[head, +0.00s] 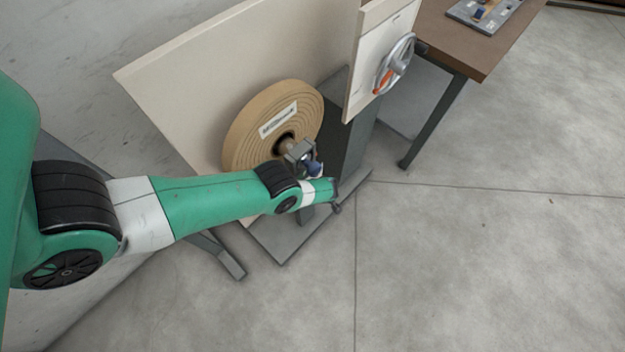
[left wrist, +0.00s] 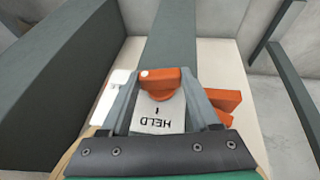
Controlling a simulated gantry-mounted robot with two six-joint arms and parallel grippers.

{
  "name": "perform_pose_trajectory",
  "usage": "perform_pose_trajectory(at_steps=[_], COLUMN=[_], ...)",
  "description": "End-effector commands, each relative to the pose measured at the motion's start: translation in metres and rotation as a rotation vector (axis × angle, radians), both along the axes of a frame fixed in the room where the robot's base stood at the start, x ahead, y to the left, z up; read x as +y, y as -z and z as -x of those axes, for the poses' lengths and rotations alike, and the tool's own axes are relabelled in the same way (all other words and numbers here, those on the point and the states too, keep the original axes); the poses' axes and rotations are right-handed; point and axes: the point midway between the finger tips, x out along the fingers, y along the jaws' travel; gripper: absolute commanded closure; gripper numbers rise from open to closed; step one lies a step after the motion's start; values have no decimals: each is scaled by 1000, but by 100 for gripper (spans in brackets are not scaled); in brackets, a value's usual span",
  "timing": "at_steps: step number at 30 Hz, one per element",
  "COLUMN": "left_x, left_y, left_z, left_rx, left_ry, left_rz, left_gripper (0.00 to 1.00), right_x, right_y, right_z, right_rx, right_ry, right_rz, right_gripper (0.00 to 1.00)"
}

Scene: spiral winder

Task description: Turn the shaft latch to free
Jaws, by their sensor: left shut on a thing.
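The shaft latch (left wrist: 160,82) is an orange knob with a white dot at its left end, seen in the left wrist view. A white label (left wrist: 158,118) reading "HELD", upside down in this view, lies just below it. My left gripper (left wrist: 160,88) has a finger on each side of the knob and is shut on it. In the head view my left gripper (head: 303,156) is in front of the hub of a wound tan roll (head: 250,122). The latch itself cannot be made out there. My right gripper is not in view.
An orange piece (left wrist: 228,104) lies right of the fingers, and a white piece (left wrist: 113,88) lies left. A pale panel with a handwheel (head: 395,62) stands right of the roll. A brown table (head: 465,45) is behind it. The floor at front right is clear.

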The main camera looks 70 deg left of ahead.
Motion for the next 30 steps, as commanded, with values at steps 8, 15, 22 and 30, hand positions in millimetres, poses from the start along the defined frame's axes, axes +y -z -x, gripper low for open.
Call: perform_pose_trajectory(at_steps=[8, 15, 22, 30], left_x=[0, -1, -1, -1], left_y=[1, 0, 0, 0], left_z=[-1, -1, -1, -1], left_rx=[57, 62, 62, 63], left_ry=[2, 4, 4, 4], left_rz=[35, 40, 40, 39], left_gripper=[93, 93, 29, 7], right_x=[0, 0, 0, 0], right_y=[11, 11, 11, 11], right_z=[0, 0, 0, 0], right_rx=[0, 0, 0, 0], right_ry=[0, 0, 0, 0], right_rz=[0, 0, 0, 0], right_gripper=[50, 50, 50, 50])
